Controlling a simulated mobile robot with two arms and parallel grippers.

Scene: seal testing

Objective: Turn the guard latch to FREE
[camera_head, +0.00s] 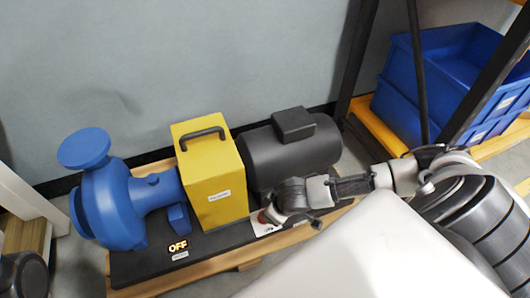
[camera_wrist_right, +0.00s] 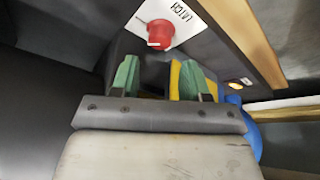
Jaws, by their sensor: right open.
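The guard latch is a red knob (camera_wrist_right: 160,32) on a white plate (camera_wrist_right: 178,22) marked LATCH. A short white mark shows on the knob's edge; no FREE wording is readable. My right gripper (camera_wrist_right: 160,78) is open, with its two green fingers apart and nothing between them. The knob lies just beyond the fingertips in the wrist view. In the head view my right gripper (camera_head: 272,212) is at the plate, in front of the motor, and largely covers the knob. The yellow guard (camera_head: 212,185) with a black handle stands beside it.
A blue pump (camera_head: 107,207) stands left of the guard and a dark motor (camera_head: 280,155) right of it, on a black base (camera_head: 215,243). Blue crates (camera_head: 435,75) fill a rack at the back right.

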